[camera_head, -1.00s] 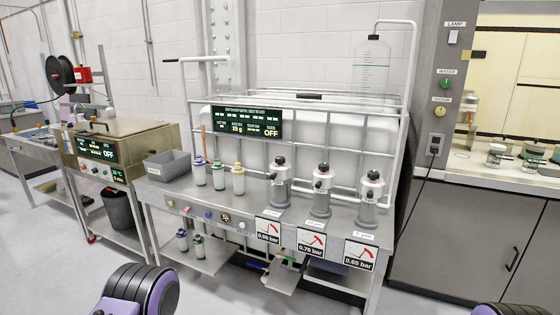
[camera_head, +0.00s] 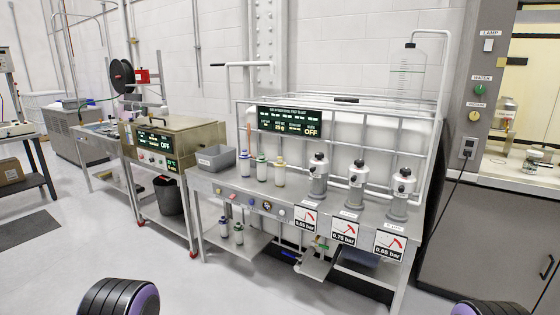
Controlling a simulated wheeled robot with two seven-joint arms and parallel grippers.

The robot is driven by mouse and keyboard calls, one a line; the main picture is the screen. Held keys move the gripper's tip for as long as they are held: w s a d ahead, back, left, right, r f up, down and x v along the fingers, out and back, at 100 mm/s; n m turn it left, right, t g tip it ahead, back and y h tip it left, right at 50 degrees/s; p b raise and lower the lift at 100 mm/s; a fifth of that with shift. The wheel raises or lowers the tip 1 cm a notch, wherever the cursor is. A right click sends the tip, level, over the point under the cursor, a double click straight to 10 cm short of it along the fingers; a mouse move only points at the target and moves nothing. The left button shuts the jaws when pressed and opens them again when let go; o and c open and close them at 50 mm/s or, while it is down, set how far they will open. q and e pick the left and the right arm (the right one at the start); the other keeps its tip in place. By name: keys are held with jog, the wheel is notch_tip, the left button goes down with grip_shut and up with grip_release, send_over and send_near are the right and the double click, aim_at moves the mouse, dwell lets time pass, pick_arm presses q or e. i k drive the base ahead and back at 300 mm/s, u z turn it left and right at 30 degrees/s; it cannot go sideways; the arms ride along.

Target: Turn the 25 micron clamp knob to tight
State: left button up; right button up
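Three grey filter housings with black clamp knobs stand in a row on the right of the steel bench: a left one (camera_head: 318,184), a middle one (camera_head: 356,188) and a right one (camera_head: 399,200). Small tags lie at their feet, too small to read surely, so I cannot tell which is the 25 micron one. How tight each knob is cannot be seen. Neither gripper is in view. Only black and purple rounded parts of my arms show at the bottom left and bottom right, well short of the bench.
The steel bench (camera_head: 226,185) carries a grey bin (camera_head: 216,160) and several small bottles. Gauge cards reading about 0.75 bar (camera_head: 344,230) and 0.65 bar (camera_head: 390,244) hang on its front. A pipe frame stands behind. Grey floor in front is clear.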

aim_at(318, 155)
jog(key=k, duration=0.5)
jog(key=u, duration=0.95)
jog(key=i, duration=1.15)
jog(key=z, duration=0.8)
jog(key=i, duration=0.7)
jog(key=z, duration=0.8)
